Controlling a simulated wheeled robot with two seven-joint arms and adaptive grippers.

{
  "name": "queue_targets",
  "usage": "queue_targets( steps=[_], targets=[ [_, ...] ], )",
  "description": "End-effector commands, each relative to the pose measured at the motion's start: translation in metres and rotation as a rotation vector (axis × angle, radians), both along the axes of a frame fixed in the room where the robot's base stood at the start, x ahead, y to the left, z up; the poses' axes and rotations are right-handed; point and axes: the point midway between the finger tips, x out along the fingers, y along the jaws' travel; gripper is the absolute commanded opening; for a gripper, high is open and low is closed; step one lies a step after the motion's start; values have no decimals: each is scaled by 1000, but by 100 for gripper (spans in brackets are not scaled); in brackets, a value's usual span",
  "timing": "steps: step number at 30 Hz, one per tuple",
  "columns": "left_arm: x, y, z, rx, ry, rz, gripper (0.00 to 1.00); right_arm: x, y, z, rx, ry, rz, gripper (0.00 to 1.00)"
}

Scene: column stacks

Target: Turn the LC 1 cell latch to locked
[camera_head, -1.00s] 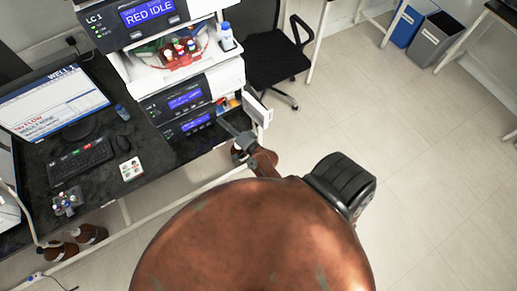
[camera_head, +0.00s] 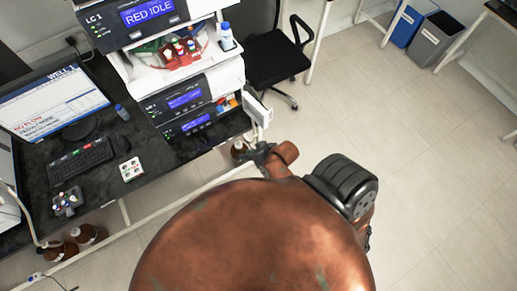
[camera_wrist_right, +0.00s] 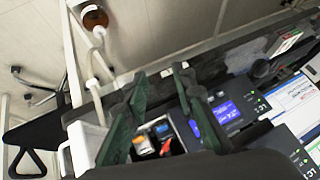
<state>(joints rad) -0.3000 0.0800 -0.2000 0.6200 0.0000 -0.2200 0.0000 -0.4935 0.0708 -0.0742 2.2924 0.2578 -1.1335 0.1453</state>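The LC 1 stack (camera_head: 165,75) stands on the dark bench, its top screen reading RED IDLE. Low on its right side a bay (camera_head: 226,102) is open, with small orange and dark parts inside. Its white door (camera_head: 257,108) is swung outward. In the right wrist view the bay (camera_wrist_right: 157,138) shows between my fingers, with the white door (camera_wrist_right: 86,146) to the left. I cannot make out the cell latch or its position. My right gripper (camera_head: 258,149) is just below the door, and its two dark fingers (camera_wrist_right: 161,73) are apart and empty. My left gripper is not in view.
A monitor (camera_head: 52,103), keyboard (camera_head: 80,163) and vial rack (camera_head: 67,201) are on the bench at left. Brown bottles (camera_head: 88,234) stand below it. The floor (camera_head: 430,160) at right is clear.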

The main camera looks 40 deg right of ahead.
Motion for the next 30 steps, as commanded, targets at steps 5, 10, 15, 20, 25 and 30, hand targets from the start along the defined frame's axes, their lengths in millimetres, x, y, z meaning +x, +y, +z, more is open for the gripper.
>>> queue_targets(
  steps=[5,10,15,20,25,30],
  targets=[
    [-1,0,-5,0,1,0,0,-28,-11,-5,-90,84,45,24],
    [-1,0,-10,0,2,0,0,-45,-18,-8,-141,133,67,24],
    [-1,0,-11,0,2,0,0,-51,-20,-8,-160,152,76,24],
    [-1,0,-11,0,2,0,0,-52,-20,-8,-162,153,77,24],
    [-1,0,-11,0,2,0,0,-51,-20,-10,-161,155,76,24],
    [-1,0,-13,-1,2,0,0,-49,-21,-54,-164,187,78,24]
  ],
)
